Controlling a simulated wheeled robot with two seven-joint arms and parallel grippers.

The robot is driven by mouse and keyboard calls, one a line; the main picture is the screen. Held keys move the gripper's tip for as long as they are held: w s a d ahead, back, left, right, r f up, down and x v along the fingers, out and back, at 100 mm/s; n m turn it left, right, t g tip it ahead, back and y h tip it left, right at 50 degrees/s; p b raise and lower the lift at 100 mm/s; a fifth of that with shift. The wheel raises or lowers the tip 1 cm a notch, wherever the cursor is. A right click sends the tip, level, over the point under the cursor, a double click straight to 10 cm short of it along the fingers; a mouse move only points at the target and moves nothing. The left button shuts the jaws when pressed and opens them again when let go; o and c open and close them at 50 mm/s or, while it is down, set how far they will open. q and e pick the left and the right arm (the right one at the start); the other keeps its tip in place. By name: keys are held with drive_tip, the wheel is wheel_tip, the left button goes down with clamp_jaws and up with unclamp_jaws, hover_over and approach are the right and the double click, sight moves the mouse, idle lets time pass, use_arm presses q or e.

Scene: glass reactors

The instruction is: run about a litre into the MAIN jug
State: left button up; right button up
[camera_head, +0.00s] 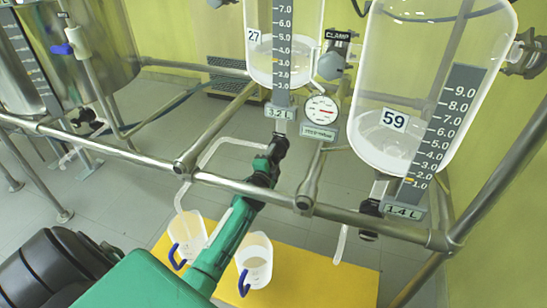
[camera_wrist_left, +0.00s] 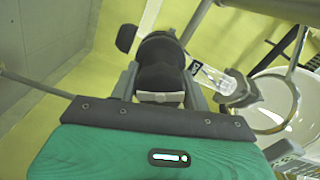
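My left gripper (camera_head: 268,163) is at the dark valve (camera_head: 276,150) below the glass vessel marked 27 (camera_head: 262,62). In the left wrist view its two fingers (camera_wrist_left: 160,88) stand on either side of a dark knob (camera_wrist_left: 162,60); whether they grip it is unclear. The vessel's plate reads 3.2 L. A pale tube (camera_head: 215,148) runs from this outlet left and down to a clear jug with a blue handle (camera_head: 188,232). A second blue-handled jug (camera_head: 257,258) stands to its right. I cannot read MAIN on either jug. My right gripper is out of view.
A yellow mat (camera_head: 320,280) lies beneath the jugs. A vessel marked 59 (camera_head: 385,145) hangs at the right, its plate reading 1.4 L, with its own valve (camera_head: 370,207) and tube (camera_head: 341,243). A steel rail (camera_head: 345,219) crosses in front. A round gauge (camera_head: 321,109) sits between the vessels.

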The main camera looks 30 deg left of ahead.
use_arm(q)
drive_tip(key=o, duration=0.4)
drive_tip(key=shift+c, duration=0.2)
drive_tip(key=shift+s, duration=0.1)
drive_tip(key=p+v, duration=0.1)
drive_tip(key=v, duration=1.2)
drive_tip(key=shift+s+p, duration=0.35)
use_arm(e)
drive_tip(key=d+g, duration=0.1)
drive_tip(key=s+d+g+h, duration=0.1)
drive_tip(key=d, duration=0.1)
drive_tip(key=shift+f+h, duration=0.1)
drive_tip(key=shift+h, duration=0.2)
